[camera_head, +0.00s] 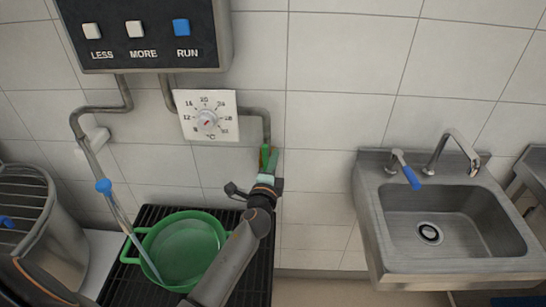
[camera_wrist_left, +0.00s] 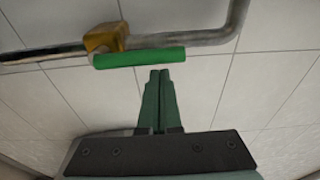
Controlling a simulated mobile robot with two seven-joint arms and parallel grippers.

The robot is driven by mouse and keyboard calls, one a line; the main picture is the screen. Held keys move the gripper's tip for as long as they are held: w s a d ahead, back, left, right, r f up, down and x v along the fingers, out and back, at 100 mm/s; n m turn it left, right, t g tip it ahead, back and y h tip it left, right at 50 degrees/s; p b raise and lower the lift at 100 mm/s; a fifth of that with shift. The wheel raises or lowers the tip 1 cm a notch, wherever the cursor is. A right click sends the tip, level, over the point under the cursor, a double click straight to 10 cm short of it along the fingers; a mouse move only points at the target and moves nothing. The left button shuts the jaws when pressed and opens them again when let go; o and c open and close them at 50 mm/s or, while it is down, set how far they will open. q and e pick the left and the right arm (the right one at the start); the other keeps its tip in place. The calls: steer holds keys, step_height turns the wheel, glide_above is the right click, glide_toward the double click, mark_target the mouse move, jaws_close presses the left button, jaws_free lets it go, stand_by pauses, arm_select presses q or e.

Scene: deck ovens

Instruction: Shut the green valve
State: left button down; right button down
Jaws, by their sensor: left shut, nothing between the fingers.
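The green valve's handle (camera_head: 265,152) shows small beside the wall pipe in the head view, partly hidden by my left gripper (camera_head: 271,162). In the left wrist view the green handle (camera_wrist_left: 140,57) is a bright bar that runs roughly parallel to the grey pipe (camera_wrist_left: 190,38). A brass valve body (camera_wrist_left: 104,38) sits on the pipe near the handle's left end. My left gripper (camera_wrist_left: 160,74) is shut and empty, its fingertips just below the handle's right half in that view. I cannot tell whether they touch it. My right gripper is not in view.
A dial plate (camera_head: 207,116) and control box (camera_head: 145,35) are on the wall. A steel sink (camera_head: 455,272) stands right.

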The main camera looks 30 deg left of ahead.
arm_select(q)
steer(key=shift+s+a, duration=0.2)
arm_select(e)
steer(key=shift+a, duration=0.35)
arm_select(q)
steer(key=shift+a, duration=0.1)
steer(key=shift+a+n+b, duration=0.15)
steer(key=shift+n+b, duration=0.25)
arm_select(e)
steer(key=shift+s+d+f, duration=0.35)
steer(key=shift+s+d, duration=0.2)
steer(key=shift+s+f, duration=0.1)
